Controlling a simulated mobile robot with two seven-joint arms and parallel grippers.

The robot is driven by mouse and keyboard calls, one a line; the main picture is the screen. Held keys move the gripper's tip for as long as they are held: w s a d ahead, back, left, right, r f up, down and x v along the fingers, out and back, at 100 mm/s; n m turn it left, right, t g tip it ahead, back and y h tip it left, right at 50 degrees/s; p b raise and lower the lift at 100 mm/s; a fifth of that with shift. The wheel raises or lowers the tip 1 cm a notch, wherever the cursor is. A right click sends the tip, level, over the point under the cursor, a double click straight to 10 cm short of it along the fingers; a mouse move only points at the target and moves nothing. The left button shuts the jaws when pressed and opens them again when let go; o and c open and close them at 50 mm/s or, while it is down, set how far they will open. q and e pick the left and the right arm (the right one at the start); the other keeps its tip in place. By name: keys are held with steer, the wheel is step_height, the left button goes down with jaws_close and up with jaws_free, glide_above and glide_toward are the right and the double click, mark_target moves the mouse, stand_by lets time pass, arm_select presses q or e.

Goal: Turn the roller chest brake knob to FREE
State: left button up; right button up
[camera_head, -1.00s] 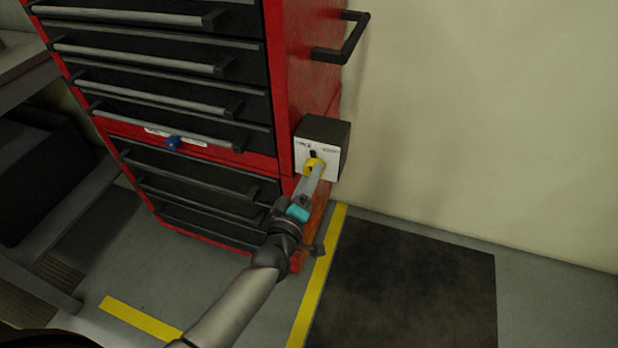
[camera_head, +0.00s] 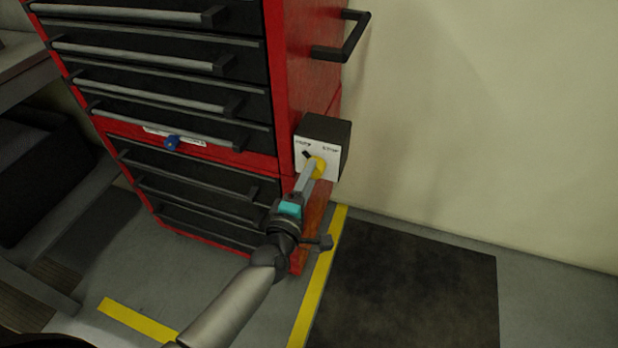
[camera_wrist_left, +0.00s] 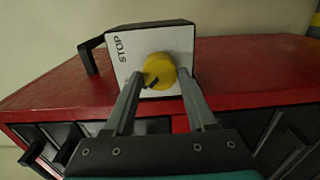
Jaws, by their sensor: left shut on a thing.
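The red roller chest (camera_head: 308,85) has a brake box on its right side with a white face plate (camera_head: 331,173). The yellow brake knob (camera_head: 319,164) sits on that plate, and its black pointer tilts up-left toward the blurred left label. The right label reads STOP. My left gripper (camera_head: 313,171) is shut on the knob. In the left wrist view its two fingers (camera_wrist_left: 159,76) stand on either side of the yellow knob (camera_wrist_left: 161,66), with STOP at the left of the plate (camera_wrist_left: 125,60). My right gripper is not in view.
A black side handle (camera_head: 345,45) juts from the chest above the box. The dark floor mat (camera_head: 410,285) and yellow floor tape (camera_head: 318,280) lie to the right. A cream wall (camera_head: 480,120) stands behind.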

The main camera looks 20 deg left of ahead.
arm_select(q)
steer(key=shift+r, duration=0.15)
steer(key=o, duration=1.4)
steer(key=shift+c, duration=0.2)
